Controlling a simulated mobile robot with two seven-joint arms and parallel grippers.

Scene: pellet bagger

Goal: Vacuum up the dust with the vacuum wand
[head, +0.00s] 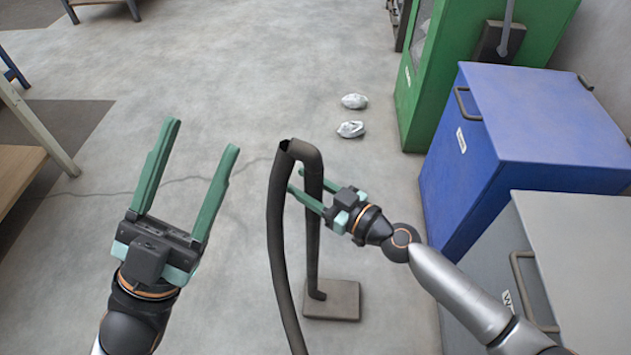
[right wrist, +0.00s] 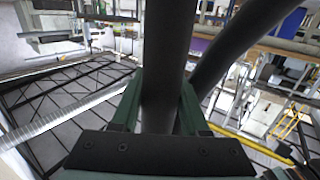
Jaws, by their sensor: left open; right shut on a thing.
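The vacuum wand (head: 312,225) is a dark grey tube that bends over at the top, with a flat square head (head: 332,300) at its lower end, on or close to the floor. A dark hose (head: 275,245) hangs from its top end. My right gripper (head: 306,194) is shut on the wand's upper part; the tube also shows between its fingers in the right wrist view (right wrist: 165,75). My left gripper (head: 203,150) is open and empty, left of the hose. Two small whitish-grey heaps (head: 354,101) (head: 350,129), possibly the dust, lie on the floor beyond the wand.
A blue cabinet (head: 540,120) and a grey cabinet (head: 585,260) with handles stand at the right. A green machine (head: 425,80) stands behind them. A wooden bench (head: 20,170) is at the left edge.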

